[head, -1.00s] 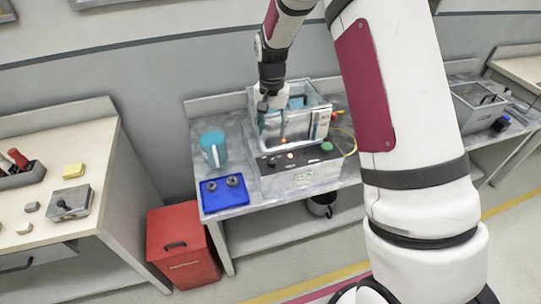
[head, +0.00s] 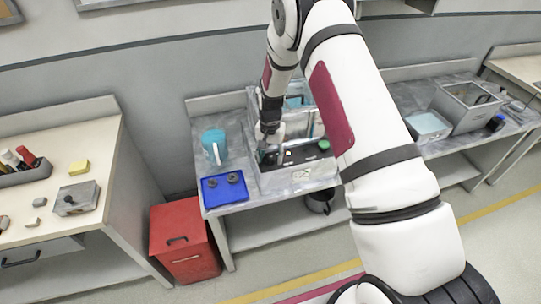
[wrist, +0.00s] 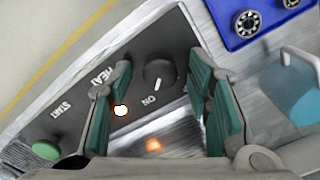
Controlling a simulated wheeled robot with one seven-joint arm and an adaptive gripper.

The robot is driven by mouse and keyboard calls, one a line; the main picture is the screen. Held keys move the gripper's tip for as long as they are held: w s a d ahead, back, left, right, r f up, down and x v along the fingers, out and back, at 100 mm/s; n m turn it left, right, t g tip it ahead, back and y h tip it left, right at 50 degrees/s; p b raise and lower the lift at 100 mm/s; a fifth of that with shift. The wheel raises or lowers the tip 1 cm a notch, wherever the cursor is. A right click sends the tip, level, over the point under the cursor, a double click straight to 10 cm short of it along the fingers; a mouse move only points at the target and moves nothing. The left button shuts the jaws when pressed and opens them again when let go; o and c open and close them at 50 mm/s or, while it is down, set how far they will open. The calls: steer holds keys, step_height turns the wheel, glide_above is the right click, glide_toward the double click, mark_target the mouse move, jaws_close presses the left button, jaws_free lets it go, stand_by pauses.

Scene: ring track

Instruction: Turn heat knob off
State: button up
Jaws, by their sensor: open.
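The heat knob (wrist: 159,73) is a round black dial with a white mark on the black control panel, between the words HEAT and ON in the wrist view. My gripper (wrist: 160,82) is open, with its green-padded fingers either side of the knob and apart from it in the picture. I cannot tell how close the fingertips are to the panel. In the head view my gripper (head: 268,155) is at the left of the panel on the tank unit (head: 310,178) and hides the knob. A small lamp (wrist: 120,111) glows beside the knob.
A green START button (wrist: 45,150) is at the panel's other end. A blue tray (head: 224,190) with two metal rings and a teal jug (head: 213,146) stand left of the unit. A red bin (head: 185,245) is on the floor. A light-blue-topped box (head: 428,125) stands right.

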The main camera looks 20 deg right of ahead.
jaws_close()
steer(key=shift+w+n, duration=0.1)
steer(key=shift+n, duration=0.3)
steer(key=shift+n+b, duration=0.55)
steer(key=shift+n, duration=0.45)
steer(key=n+b, duration=0.1)
steer(key=n, duration=0.3)
steer(key=shift+n, duration=0.3)
steer(key=n+b, duration=0.2)
steer(key=n, duration=0.4)
steer(key=shift+n, duration=0.4)
